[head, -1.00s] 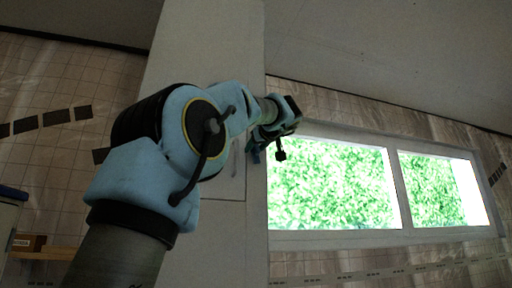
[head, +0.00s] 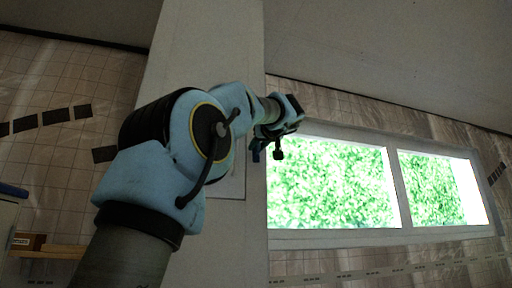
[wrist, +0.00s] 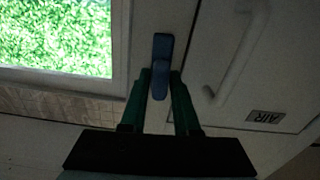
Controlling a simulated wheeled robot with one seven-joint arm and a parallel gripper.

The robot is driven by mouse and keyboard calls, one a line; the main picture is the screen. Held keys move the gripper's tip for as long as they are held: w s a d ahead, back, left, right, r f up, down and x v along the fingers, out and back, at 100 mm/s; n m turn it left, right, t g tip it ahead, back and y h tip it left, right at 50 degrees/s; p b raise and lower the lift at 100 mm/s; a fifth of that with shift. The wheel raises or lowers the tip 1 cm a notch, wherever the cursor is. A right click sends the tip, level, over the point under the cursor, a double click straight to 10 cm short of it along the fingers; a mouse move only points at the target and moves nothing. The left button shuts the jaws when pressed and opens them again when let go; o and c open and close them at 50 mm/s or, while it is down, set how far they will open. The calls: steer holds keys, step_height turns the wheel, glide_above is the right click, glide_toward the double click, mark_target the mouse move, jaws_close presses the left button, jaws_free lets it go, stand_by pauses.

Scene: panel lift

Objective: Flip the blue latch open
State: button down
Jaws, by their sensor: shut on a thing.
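The blue latch (wrist: 162,58) shows in the wrist view as a long dark-blue handle on a pale surface between the window and a panel. My gripper (wrist: 160,82) has its two green fingers on either side of the latch's lower end and is shut on it. In the head view my gripper (head: 265,150) is at the pillar's right edge, beside the window. A small bit of blue shows there at the fingers, but the arm hides most of the latch.
A pale panel (wrist: 240,60) with a curved bar handle (wrist: 238,58) and an AIR label (wrist: 265,117) lies right of the latch. A bright window (head: 330,185) is to the right in the head view. A shelf with a small box (head: 28,242) stands at the lower left.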

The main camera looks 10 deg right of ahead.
steer(key=shift+d+m, duration=0.2)
steer(key=shift+m, duration=0.3)
steer(key=c, duration=0.8)
jaws_free()
steer(key=shift+o, duration=0.2)
steer(key=s+d+b, duration=0.1)
steer(key=s+b, duration=0.3)
steer(key=s, duration=0.6)
steer(key=shift+s+d+b, duration=0.15)
steer(key=shift+s+b, duration=0.15)
steer(key=shift+s, duration=0.05)
